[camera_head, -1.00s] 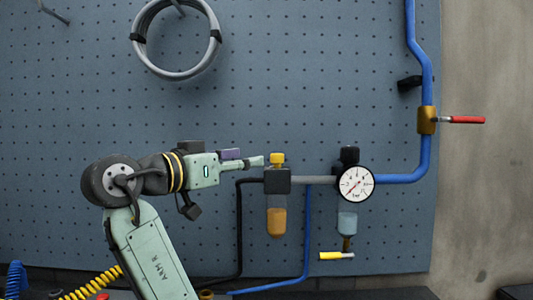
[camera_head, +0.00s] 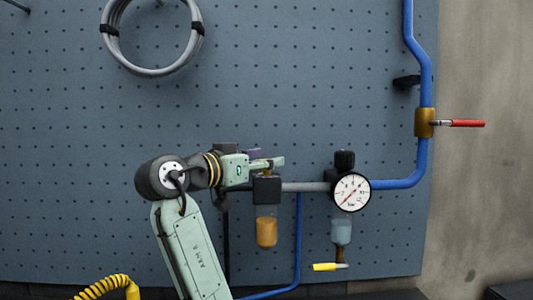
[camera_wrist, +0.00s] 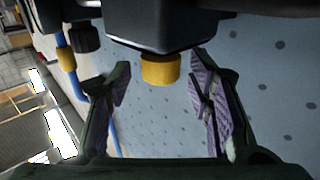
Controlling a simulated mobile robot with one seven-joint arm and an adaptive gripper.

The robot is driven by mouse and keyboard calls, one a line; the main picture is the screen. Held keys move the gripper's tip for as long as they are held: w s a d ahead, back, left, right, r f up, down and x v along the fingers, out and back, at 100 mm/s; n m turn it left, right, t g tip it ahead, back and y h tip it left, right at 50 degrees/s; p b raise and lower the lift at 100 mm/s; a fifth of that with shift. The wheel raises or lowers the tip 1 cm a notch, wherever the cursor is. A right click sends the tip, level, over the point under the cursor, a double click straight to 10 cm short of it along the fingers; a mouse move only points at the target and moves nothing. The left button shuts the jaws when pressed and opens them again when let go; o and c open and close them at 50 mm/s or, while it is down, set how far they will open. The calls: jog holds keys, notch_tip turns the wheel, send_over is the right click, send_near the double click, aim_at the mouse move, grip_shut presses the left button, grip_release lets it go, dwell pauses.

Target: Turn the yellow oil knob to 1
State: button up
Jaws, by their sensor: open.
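The yellow oil knob (camera_wrist: 160,69) shows in the wrist view as a short yellow cylinder on a black block (camera_wrist: 165,25). No number or mark on it is readable. My gripper (camera_wrist: 161,82) is open, with one finger on each side of the knob and visible gaps between. In the head view my gripper (camera_head: 270,163) is at the top of the black block (camera_head: 267,190), and its fingers mostly hide the knob. The amber oil bowl (camera_head: 266,232) hangs below the block.
A round gauge (camera_head: 351,192) and black regulator knob (camera_head: 344,160) stand to the right on the grey pipe. A yellow-handled drain (camera_head: 325,267) is below. A red lever (camera_head: 465,123) is on the blue pipe. A hose coil (camera_head: 152,38) hangs upper left on the pegboard (camera_head: 290,90).

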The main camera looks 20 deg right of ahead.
jog(key=shift+w+d, duration=0.35)
jog(key=shift+d, duration=0.2)
jog(key=shift+c, duration=0.6)
grip_shut()
